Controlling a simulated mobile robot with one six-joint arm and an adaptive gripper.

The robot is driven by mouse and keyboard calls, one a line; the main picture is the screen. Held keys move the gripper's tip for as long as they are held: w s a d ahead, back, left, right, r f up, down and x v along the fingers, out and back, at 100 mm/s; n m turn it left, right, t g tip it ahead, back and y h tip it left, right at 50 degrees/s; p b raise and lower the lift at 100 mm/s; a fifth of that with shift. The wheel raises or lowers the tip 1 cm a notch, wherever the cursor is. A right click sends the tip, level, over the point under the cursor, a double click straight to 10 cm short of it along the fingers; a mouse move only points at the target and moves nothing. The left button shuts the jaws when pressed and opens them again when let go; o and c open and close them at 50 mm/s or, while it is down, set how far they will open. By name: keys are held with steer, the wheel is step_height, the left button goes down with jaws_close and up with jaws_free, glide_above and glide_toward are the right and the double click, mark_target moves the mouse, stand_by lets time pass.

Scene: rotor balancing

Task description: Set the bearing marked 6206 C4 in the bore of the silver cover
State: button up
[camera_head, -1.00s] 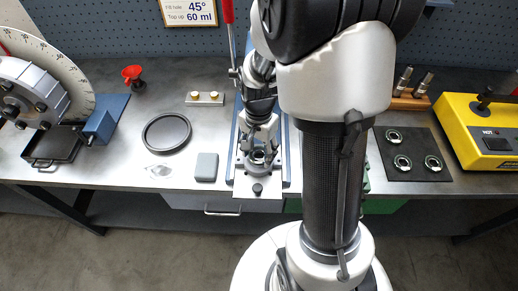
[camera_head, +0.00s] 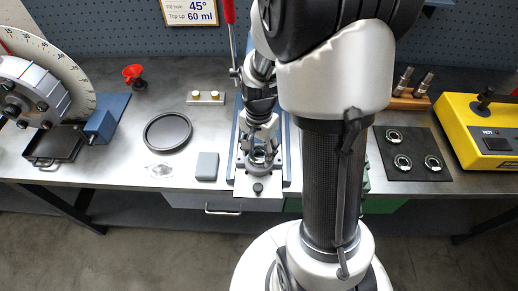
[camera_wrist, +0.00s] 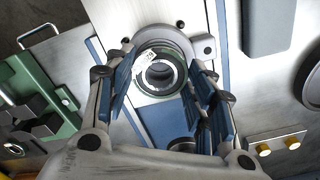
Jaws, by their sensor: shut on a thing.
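The bearing (camera_wrist: 160,74) is a steel ring with a dark bore and a pale marked patch on its face; the marking is too small to read in full. My gripper (camera_wrist: 162,72) has its blue-padded fingers on either side of the bearing and is shut on it. The silver cover (camera_wrist: 204,46), a round grey housing with ears, lies directly under and around the bearing. I cannot tell how deep the bearing sits in its bore. In the head view, my gripper (camera_head: 259,150) points down over the silver cover (camera_head: 243,165), and the fingers partly hide the bearing.
A black mat (camera_head: 436,137) with three other bearings lies at right beside a yellow device (camera_head: 480,125). A black ring (camera_head: 149,140), a grey block (camera_head: 207,166) and a plate with two brass pins (camera_head: 206,104) lie left of the cover. A red-handled lever (camera_head: 229,12) stands behind.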

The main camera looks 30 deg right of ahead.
steer(key=shift+f, duration=0.1)
steer(key=shift+f+b, duration=0.55)
steer(key=shift+f, duration=0.1)
steer(key=o, duration=1.1)
steer(key=shift+c, duration=0.2)
steer(key=shift+c, duration=0.4)
step_height(320, 180, up, 9)
steer(key=p, duration=0.7)
